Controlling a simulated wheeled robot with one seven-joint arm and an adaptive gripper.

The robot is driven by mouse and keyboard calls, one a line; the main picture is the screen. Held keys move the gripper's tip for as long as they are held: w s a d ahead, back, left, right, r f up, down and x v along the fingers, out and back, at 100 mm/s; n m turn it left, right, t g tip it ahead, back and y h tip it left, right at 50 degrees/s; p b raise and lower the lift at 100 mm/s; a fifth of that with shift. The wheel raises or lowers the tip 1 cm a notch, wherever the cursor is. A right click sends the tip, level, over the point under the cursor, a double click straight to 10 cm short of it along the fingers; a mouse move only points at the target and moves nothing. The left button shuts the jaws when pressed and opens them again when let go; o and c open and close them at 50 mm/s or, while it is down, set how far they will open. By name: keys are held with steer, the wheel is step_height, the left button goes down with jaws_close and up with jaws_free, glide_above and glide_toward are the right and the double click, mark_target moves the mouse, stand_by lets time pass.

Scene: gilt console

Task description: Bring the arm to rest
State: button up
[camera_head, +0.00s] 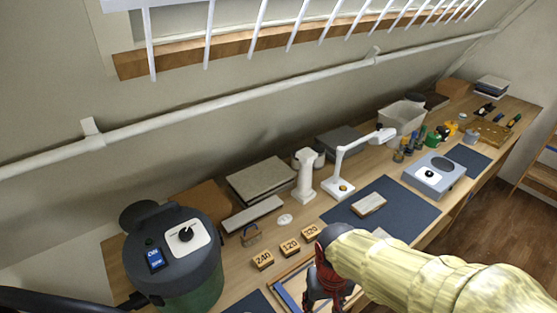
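My arm, in a pale yellow sleeve (435,275), reaches in from the lower right of the head view. My gripper (325,297), dark with red parts, points down at the bottom edge, over or in front of a blue-edged frame or tray (288,295) on the bench. Its fingertips are not clearly visible, so I cannot tell if it is open or shut, or if it touches anything.
The wooden bench (232,288) holds blocks marked 240 (262,260), 120 (290,248) and 320 (311,233), a dark mat (407,208) with a small block (369,204), a white lamp (342,165), a grey device (434,175) and a large vacuum (175,255). Wooden floor (510,215) lies right.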

steer(key=s+d+r+t+b, duration=0.1)
steer(key=d+r+t+b, duration=0.1)
steer(key=d+r, duration=0.2)
steer(key=s+d+r+m+t+b, duration=0.1)
steer(key=d+r+t+b, duration=0.1)
steer(key=r, duration=0.7)
steer(key=shift+s+d+r+t, duration=0.35)
steer(key=shift+d+t, duration=0.45)
steer(key=shift+d, duration=0.35)
stand_by(0.4)
